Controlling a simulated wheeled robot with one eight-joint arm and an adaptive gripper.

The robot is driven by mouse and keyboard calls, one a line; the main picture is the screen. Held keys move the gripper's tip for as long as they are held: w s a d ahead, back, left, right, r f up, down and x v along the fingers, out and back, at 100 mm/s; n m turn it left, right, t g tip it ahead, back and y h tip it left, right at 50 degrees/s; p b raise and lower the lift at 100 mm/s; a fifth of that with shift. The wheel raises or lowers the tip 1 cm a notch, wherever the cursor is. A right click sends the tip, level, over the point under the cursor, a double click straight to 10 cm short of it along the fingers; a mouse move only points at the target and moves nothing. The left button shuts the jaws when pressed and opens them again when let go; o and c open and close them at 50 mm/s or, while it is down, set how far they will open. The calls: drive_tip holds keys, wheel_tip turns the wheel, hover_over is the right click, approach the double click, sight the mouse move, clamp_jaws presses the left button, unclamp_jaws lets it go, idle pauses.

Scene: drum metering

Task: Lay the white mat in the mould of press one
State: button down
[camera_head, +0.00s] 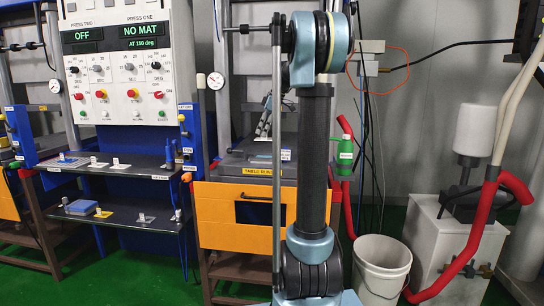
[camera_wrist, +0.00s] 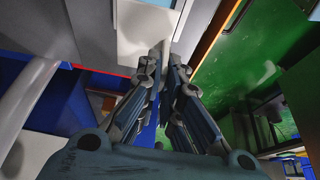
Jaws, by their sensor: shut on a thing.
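Press one's panel (camera_head: 140,38) reads NO MAT and AT 150 deg. Its dark grey mould area (camera_head: 232,162) is above the orange table front, partly hidden by my arm. My gripper (camera_head: 263,134) is small in the head view, in front of the press and above that area. In the wrist view my gripper (camera_wrist: 165,50) has its fingers closed together at the tips on a pale piece. A whitish flat surface, seemingly the white mat (camera_wrist: 140,32), lies just beyond the fingertips. Its edges and any contact with the mould are hard to make out.
An upper shelf (camera_head: 150,172) holds blue and pale pieces; a lower shelf (camera_head: 125,225) holds blue, yellow and other pieces. Orange table front (camera_head: 220,205), white bucket (camera_head: 382,250) and red hose (camera_head: 470,240) stand around my arm. Green floor (camera_head: 90,275) shows at left.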

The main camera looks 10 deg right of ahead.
wheel_tip(320, 180, down, 8)
drive_tip(key=shift+f, duration=0.2)
drive_tip(key=c, duration=1.8)
unclamp_jaws()
drive_tip(key=shift+d+r, duration=0.1)
drive_tip(key=shift+r, duration=0.05)
drive_tip(key=v, duration=1.1)
drive_tip(key=shift+d+r, duration=0.15)
drive_tip(key=shift+r, duration=0.2)
drive_tip(key=s+a+f+m+h, duration=0.1)
drive_tip(key=s+f+m, duration=0.1)
drive_tip(key=s, duration=0.4)
drive_tip(key=s+a+f+m, duration=0.2)
drive_tip(key=s+f, duration=0.1)
drive_tip(key=s, duration=0.4)
drive_tip(key=s+f+m+h, duration=0.1)
drive_tip(key=s+f+m, duration=0.2)
drive_tip(key=s+f, duration=0.5)
drive_tip(key=s+f+m+h, duration=0.1)
drive_tip(key=s+f+m, duration=0.2)
drive_tip(key=s+f, duration=0.5)
drive_tip(key=s+f+m+h, duration=0.1)
drive_tip(key=s+f+m, duration=0.3)
drive_tip(key=s+f, duration=0.5)
drive_tip(key=shift+s+d+f+t, duration=0.1)
drive_tip(key=shift+s+d+t, duration=0.1)
drive_tip(key=shift+s, duration=0.45)
drive_tip(key=shift+s+d+t, duration=0.1)
drive_tip(key=shift+s+t, duration=0.1)
drive_tip(key=shift+s, duration=0.45)
